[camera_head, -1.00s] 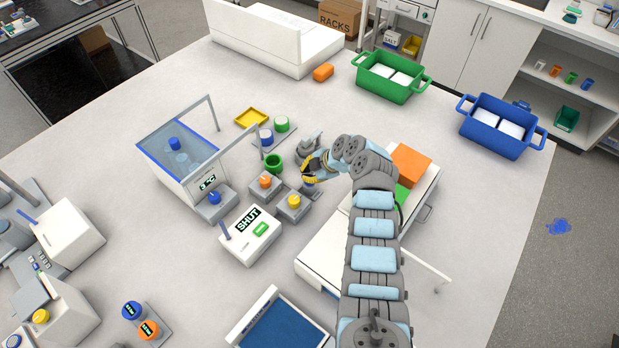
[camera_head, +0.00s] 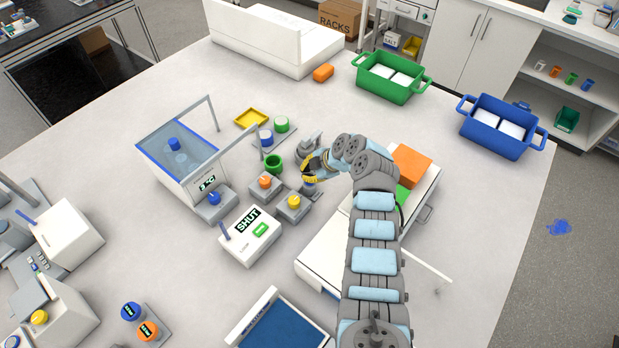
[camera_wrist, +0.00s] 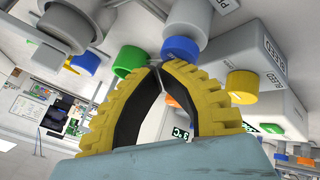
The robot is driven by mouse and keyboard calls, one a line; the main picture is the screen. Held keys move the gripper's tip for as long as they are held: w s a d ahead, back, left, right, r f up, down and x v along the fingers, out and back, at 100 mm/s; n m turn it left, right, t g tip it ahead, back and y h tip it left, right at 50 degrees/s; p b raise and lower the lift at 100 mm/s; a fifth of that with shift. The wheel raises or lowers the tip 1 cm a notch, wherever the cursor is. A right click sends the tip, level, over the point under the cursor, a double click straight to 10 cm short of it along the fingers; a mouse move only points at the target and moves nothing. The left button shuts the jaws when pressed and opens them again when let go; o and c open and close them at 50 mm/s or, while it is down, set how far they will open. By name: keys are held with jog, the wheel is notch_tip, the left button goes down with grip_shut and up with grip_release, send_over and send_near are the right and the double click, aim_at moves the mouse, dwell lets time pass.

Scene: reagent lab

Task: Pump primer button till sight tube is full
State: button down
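My gripper (camera_head: 311,176) has yellow ribbed fingers and hangs beside the small grey pump blocks. In the wrist view its fingertips (camera_wrist: 156,66) come together with nothing between them. A blue button (camera_wrist: 181,49), apparently the primer, sits on a pale cylinder just beyond the fingertips. I cannot tell whether they touch. In the head view my gripper mostly hides it above its grey base (camera_head: 310,190). A yellow button (camera_head: 294,201) sits on the neighbouring block; it also shows in the wrist view (camera_wrist: 242,86). I cannot make out the sight tube or its level.
An orange button (camera_head: 265,181) and a green ring (camera_head: 275,161) stand left of my gripper. A grey device (camera_head: 311,145) stands just behind. A white box reading SHUT (camera_head: 248,245) is in front. An orange block (camera_head: 411,165) is to the right.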

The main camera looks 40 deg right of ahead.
jog(key=shift+s+r, duration=0.1)
jog(key=shift+r, duration=0.8)
jog(key=shift+r, duration=2.55)
